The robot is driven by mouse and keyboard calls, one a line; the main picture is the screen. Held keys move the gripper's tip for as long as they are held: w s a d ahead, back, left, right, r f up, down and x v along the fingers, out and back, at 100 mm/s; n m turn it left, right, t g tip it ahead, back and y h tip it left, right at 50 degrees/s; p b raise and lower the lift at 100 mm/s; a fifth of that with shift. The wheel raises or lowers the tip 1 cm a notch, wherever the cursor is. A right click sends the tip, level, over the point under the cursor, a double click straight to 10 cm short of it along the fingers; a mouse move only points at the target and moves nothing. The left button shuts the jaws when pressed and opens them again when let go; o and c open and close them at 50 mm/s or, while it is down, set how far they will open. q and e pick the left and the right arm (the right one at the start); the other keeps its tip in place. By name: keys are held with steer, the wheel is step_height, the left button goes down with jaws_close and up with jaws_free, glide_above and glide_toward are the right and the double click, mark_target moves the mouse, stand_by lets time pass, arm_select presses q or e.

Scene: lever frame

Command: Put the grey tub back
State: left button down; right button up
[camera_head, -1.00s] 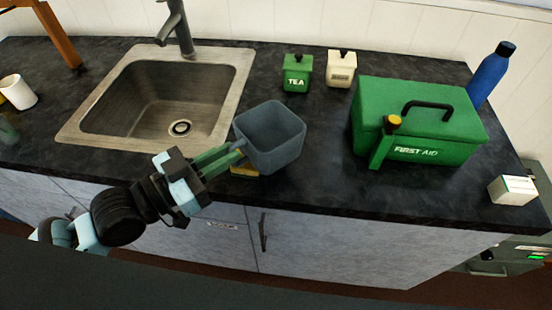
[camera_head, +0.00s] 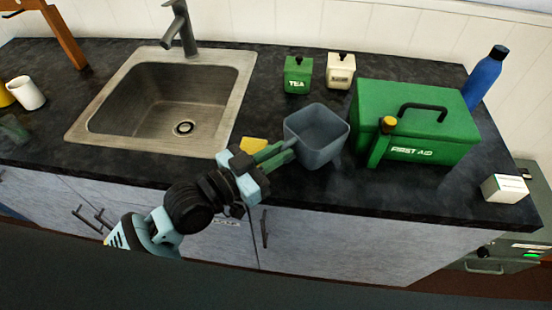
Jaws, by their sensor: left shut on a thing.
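The grey tub (camera_head: 320,152) is a square, open-topped container and looks empty. It is over the dark counter, between the sink and the green first aid box. My left gripper (camera_head: 284,152) is shut on the tub's left side. I cannot tell whether the tub touches the counter or hangs just above it. My right gripper is not in view.
The green first aid box (camera_head: 440,120) stands close right of the tub. A yellow item (camera_head: 253,145) lies left of it. The sink (camera_head: 165,100) is to the left.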

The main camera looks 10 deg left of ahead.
arm_select(q)
step_height(320, 180, down, 2)
steer(key=shift+f, duration=0.2)
steer(key=shift+f, duration=0.1)
steer(key=c, duration=1.5)
jaws_free()
